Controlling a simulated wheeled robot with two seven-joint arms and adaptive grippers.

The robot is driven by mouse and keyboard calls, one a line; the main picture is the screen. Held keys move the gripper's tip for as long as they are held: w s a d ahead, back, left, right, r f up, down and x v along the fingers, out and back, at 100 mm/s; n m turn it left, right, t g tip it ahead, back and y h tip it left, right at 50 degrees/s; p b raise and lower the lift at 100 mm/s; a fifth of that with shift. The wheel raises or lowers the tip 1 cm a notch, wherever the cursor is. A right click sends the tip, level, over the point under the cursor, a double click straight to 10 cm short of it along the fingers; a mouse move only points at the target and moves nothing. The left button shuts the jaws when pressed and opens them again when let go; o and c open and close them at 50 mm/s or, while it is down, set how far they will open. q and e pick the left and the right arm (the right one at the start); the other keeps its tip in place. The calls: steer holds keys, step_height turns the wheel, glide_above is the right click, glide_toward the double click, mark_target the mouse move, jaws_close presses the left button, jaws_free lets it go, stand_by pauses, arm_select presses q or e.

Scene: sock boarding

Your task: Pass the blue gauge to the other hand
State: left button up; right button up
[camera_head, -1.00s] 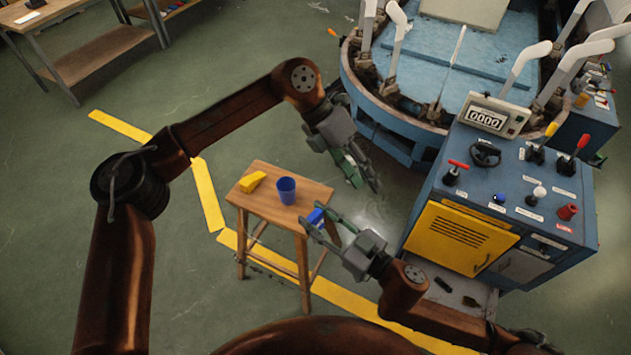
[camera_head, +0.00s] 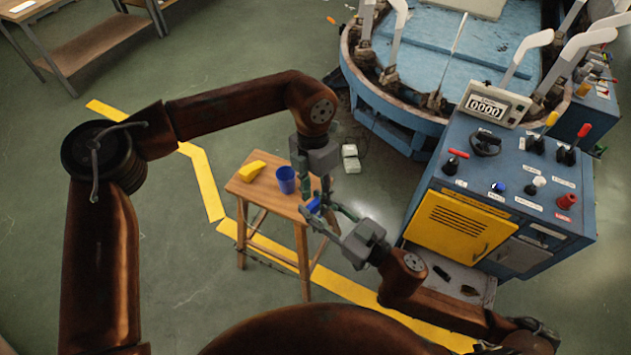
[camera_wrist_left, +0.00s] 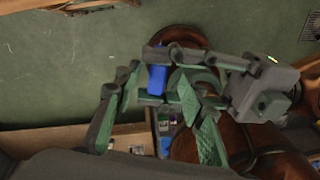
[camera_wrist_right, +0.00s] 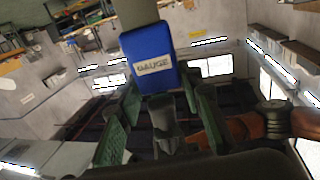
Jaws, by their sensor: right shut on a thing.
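The blue gauge (camera_head: 313,206) is held in my right gripper (camera_head: 328,218), off the right edge of the stool. In the right wrist view the gauge (camera_wrist_right: 153,60) stands up between the fingers with its white "GAUGE" label facing the camera. My left gripper (camera_head: 317,186) points down just above the gauge. In the left wrist view my left gripper (camera_wrist_left: 157,125) is open, its green-padded fingers on either side of the gauge (camera_wrist_left: 157,80) and apart from it. The right gripper's fingers hide part of the gauge there.
A wooden stool (camera_head: 262,202) carries a blue cup (camera_head: 286,180) and a yellow block (camera_head: 251,171), left of the grippers. A blue control console (camera_head: 520,190) with levers and a yellow door stands to the right. A round blue machine (camera_head: 400,145) stands behind.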

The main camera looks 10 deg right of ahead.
mark_target(316, 203)
arm_select(q)
steer(key=shift+s+f, duration=0.15)
steer(key=shift+f, duration=0.75)
steer(key=shift+s+f, duration=0.15)
steer(key=shift+f, duration=0.7)
steer(key=shift+c, duration=0.3)
steer(key=shift+s+d, duration=0.1)
jaws_close()
arm_select(e)
steer(key=o, duration=1.3)
